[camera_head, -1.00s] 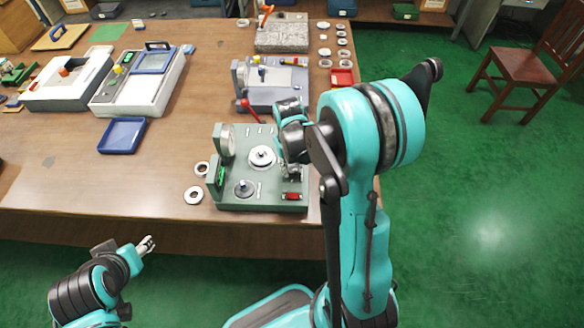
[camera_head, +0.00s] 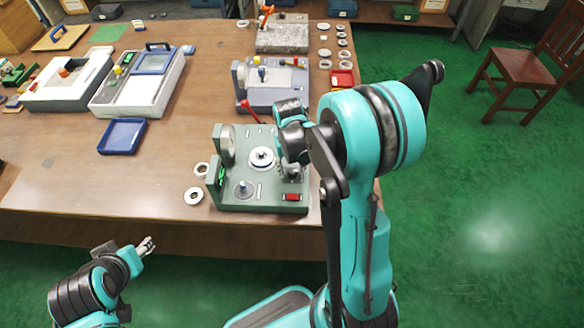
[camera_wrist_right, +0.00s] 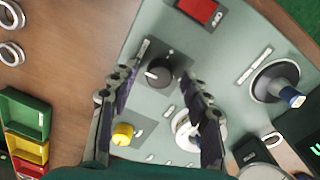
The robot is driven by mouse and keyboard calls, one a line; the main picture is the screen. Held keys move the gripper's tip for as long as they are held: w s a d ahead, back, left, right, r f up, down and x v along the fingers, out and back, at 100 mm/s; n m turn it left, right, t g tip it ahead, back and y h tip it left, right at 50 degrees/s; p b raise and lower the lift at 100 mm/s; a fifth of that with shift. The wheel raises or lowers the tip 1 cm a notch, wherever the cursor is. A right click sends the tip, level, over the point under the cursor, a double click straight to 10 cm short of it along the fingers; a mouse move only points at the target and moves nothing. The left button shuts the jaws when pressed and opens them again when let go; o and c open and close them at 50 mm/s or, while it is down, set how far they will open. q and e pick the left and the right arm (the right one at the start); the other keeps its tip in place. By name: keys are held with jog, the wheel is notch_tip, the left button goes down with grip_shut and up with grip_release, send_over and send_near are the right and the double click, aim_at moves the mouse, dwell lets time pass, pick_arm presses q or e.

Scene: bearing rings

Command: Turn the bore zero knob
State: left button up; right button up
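The green gauge fixture (camera_head: 262,201) stands at the near right edge of the table. In the right wrist view its panel carries a black knob (camera_wrist_right: 159,73) with a pale pointer mark and a yellow knob (camera_wrist_right: 122,134). No readable label shows which is the bore zero knob. My right gripper (camera_wrist_right: 164,70) is open, its fingers on either side of the black knob with gaps visible; contact is not visible. In the head view my right gripper (camera_head: 291,172) hides the black knob. My left gripper (camera_head: 149,243) hangs off the table's front edge, too small to read.
The panel also holds a red switch (camera_wrist_right: 197,10) and a blue-tipped spindle (camera_wrist_right: 290,96). Loose rings (camera_head: 194,196) lie left of the fixture. A grey-blue fixture (camera_head: 275,97) stands behind it. A blue tray (camera_head: 122,136) lies left; bare table lies between.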

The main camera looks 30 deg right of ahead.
aim_at(291, 171)
notch_tip(291, 171, up, 12)
jog(key=shift+a, duration=0.25)
dwell(0.4)
dwell(0.3)
jog(key=s+a+r+n+t, duration=0.3)
jog(key=s+a+t, duration=0.4)
jog(key=s+a, duration=0.2)
jog(key=shift+s+a+r, duration=0.15)
jog(key=shift+s+a, duration=0.25)
jog(key=shift+s, duration=0.65)
